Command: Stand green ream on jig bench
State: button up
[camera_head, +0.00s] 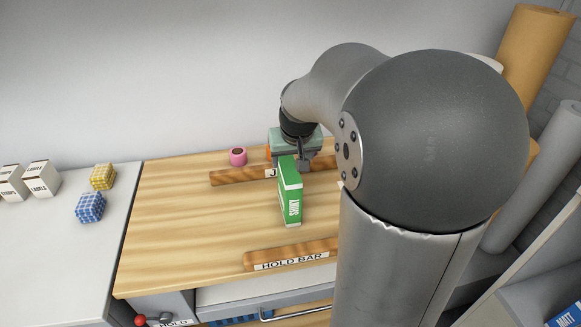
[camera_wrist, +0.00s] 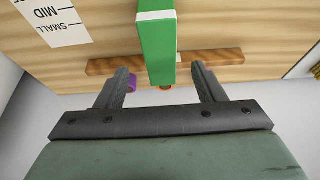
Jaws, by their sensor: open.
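The green ream (camera_head: 290,192) stands upright on its narrow edge on the wooden jig bench (camera_head: 185,230), with "SHINY" on its white end label. It lies between the back wooden bar (camera_head: 232,176) and the front hold bar (camera_head: 292,254), nearer the back one. My gripper (camera_head: 290,160) is at the ream's far end. In the wrist view the green ream (camera_wrist: 158,50) runs between the two fingers of my gripper (camera_wrist: 162,84), which are open with a gap visible on each side. The ream's far lower part is hidden.
A pink roll (camera_head: 238,156) stands behind the back bar. Large rolls (camera_head: 534,55) stand at right. The bench's left part is clear.

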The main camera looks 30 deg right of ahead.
jog(key=shift+s+r, duration=0.2)
jog(key=shift+r, duration=0.3)
jog(key=s+a+f+n+g, duration=0.1)
jog(key=s+a+f+g, duration=0.1)
jog(key=s+a, duration=0.5)
jog(key=s+a+f+n+g+y, duration=0.1)
jog(key=s+a+f, duration=0.3)
jog(key=s+a, duration=0.4)
jog(key=s+n+g, duration=0.1)
jog(key=s, duration=0.5)
jog(key=shift+s+f+n, duration=0.15)
jog(key=shift+f+n, duration=0.15)
